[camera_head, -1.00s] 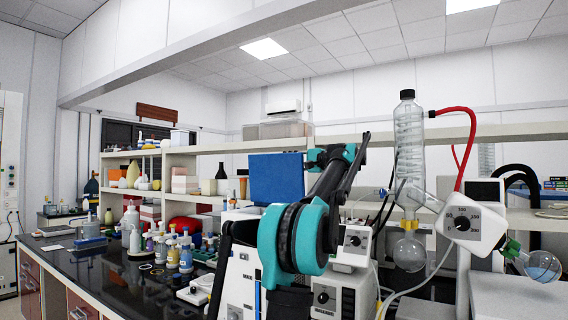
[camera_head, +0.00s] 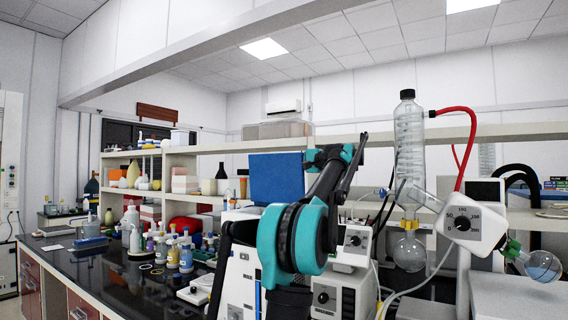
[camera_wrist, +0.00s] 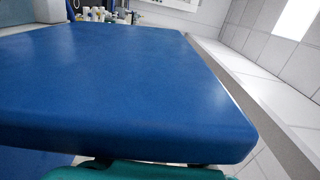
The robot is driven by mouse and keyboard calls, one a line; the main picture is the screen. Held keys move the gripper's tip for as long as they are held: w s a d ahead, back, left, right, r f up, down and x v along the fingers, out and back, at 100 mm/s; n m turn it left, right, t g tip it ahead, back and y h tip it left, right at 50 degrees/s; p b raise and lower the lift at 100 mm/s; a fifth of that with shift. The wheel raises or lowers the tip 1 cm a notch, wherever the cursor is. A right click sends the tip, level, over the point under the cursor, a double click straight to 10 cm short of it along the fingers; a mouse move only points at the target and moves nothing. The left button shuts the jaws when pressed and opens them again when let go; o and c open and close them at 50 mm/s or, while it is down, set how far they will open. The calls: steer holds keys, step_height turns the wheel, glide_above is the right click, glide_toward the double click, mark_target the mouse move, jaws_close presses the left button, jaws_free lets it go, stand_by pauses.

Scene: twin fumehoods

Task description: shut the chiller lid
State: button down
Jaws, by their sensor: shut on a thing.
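The chiller lid is a blue panel (camera_head: 276,180) that stands raised, near upright, above the white chiller body (camera_head: 243,272) in the head view. In the wrist view the blue lid (camera_wrist: 130,85) fills most of the picture, with its rounded near edge at the bottom. My gripper (camera_wrist: 140,166) shows only as a teal and dark strip at the bottom of the wrist view, against that edge. It is shut on the lid. The fingertips are mostly hidden by the lid, and my arm hides part of the chiller in the head view.
A rotary evaporator with a glass flask (camera_head: 409,254) and a white dial box (camera_head: 470,222) stands close on the right. Several bottles (camera_head: 186,255) stand on the black bench to the left. Shelves (camera_head: 205,150) run behind the lid.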

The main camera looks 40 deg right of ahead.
mark_target(277, 162)
steer(key=shift+s+a+r+n, duration=0.1)
steer(key=shift+s+a+n, duration=0.1)
steer(key=shift+a+n, duration=0.25)
steer(key=shift+s+a+n, duration=0.15)
steer(key=shift+a+n, duration=0.2)
steer(key=shift+a, duration=0.2)
stand_by(0.6)
steer(key=shift+s+a+n, duration=0.25)
steer(key=shift+a+n, duration=0.15)
steer(key=shift+a, duration=0.2)
steer(key=shift+s+a+f+n, duration=0.25)
steer(key=shift+a+n, duration=0.25)
steer(key=shift+a, duration=0.05)
steer(key=s+a+f+n, duration=0.3)
steer(key=a+f+n, duration=0.4)
steer(key=a+n, duration=0.2)
steer(key=shift+s+f, duration=0.35)
stand_by(1.4)
steer(key=shift+s+a+f+n, duration=0.1)
steer(key=shift+a+f+n, duration=0.1)
steer(key=shift+f+n, duration=0.25)
stand_by(0.8)
stand_by(0.4)
steer(key=c, duration=1.6)
jaws_free()
